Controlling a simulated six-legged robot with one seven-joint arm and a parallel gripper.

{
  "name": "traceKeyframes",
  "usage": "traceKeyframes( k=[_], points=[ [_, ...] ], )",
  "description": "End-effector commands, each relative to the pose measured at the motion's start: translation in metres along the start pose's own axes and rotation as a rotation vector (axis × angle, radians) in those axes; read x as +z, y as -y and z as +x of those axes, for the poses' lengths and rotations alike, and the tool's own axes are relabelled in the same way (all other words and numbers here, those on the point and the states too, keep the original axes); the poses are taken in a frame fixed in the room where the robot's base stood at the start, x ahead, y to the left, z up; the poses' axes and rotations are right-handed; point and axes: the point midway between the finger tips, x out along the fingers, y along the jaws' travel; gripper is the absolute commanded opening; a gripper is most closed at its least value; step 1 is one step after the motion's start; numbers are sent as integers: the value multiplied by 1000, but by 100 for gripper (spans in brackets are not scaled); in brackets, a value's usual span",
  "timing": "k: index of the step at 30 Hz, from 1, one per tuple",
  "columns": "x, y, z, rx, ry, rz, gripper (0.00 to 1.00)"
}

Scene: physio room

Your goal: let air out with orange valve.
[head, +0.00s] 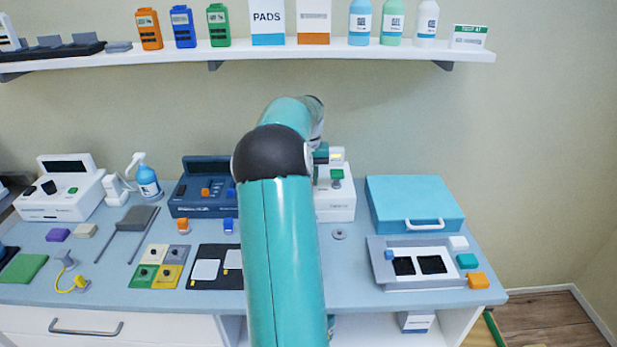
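Several orange parts show, and I cannot tell for sure which is the valve. A small orange part (206,192) sits on the front of the navy device (190,206), beside a blue part (231,194). An orange-topped piece (182,224) stands on the counter in front of that device, next to a blue-topped piece (228,225). An orange block (478,281) lies at the right front. My teal arm rises through the middle and bends toward the back. My gripper is hidden behind the arm, so its fingers and anything in them do not show.
A white device (336,204) stands right of my arm, partly covered by it. A teal case (415,203) and a grey tray (428,283) are at the right. A loaded shelf (270,52) runs above. The counter (345,275) is bare just right of my arm.

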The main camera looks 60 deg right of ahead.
Motion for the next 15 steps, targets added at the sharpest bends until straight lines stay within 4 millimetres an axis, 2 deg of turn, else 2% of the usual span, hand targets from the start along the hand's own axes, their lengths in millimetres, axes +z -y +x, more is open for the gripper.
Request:
traceKeyframes(
  k=[13,14,15],
  points=[
    [0,0,0,0,-1,-12,2],
    [0,0,0,0,-1,-12,28],
    [0,0,0,0,-1,-12,31]
  ],
)
